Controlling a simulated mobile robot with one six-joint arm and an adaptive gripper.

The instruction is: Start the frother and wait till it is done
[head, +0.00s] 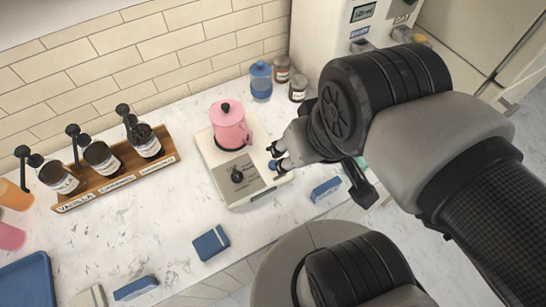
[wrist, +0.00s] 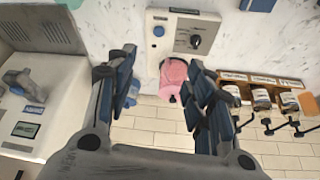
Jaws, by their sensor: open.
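The frother has a white base (head: 217,168) on the counter, with a dark knob (head: 237,175) on its front panel. A pink jug (head: 230,125) with a black-knobbed lid stands upright on the base. In the wrist view the base (wrist: 176,20) shows a round blue button (wrist: 158,31) beside the knob (wrist: 195,41), and the pink jug (wrist: 173,76) shows between the fingers. My gripper (head: 272,158) is at the base's right side in the head view, open and empty. Whether a finger touches the base or button I cannot tell.
A wooden rack (head: 120,172) with several pump bottles stands left. Blue blocks (head: 211,243) lie near the front edge. A white machine (head: 335,25) stands at the back right.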

